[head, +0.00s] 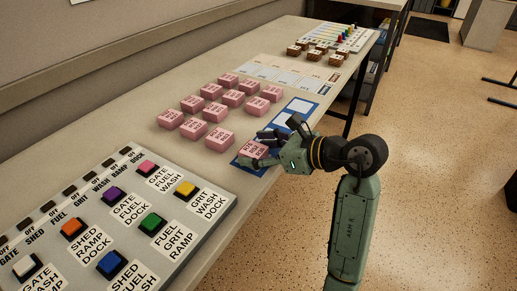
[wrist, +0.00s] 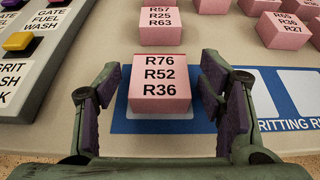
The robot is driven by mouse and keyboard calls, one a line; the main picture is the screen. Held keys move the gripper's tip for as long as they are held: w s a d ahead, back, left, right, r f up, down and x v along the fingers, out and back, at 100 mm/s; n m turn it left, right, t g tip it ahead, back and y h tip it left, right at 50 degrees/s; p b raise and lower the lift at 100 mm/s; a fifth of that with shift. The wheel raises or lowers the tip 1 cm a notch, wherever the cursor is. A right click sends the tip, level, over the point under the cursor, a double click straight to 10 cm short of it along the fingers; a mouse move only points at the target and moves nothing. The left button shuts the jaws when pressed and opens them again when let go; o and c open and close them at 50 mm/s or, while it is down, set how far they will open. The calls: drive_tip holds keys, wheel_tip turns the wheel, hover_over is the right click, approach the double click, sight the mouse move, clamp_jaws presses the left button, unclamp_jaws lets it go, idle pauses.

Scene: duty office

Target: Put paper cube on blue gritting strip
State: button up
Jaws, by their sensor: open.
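A pink paper cube marked R76 R52 R36 (wrist: 160,88) stands upright at the left end of the blue gritting strip (wrist: 120,126), with blue showing around its base. The cube also shows in the head view (head: 254,148), and the strip's far part with white squares shows there too (head: 318,106). My gripper (head: 264,147) is open and low over the strip. In the wrist view its fingers (wrist: 152,85) stand on both sides of this cube, with gaps visible, so it is not gripped. The cube's underside is hidden.
Several other pink cubes (head: 219,111) stand in rows behind the strip; one (wrist: 162,26) is just beyond the fingers. A button panel (head: 130,215) lies to the left. White cards (head: 280,72), brown blocks (head: 313,56) and a pegged board (head: 345,38) are farther along the table.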

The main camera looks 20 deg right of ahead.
drive_tip(key=shift+s+d+r, duration=0.2)
drive_tip(key=shift+s+d, duration=0.05)
drive_tip(key=b+v, duration=0.2)
drive_tip(key=v, duration=0.9)
drive_tip(key=shift+b, duration=0.4)
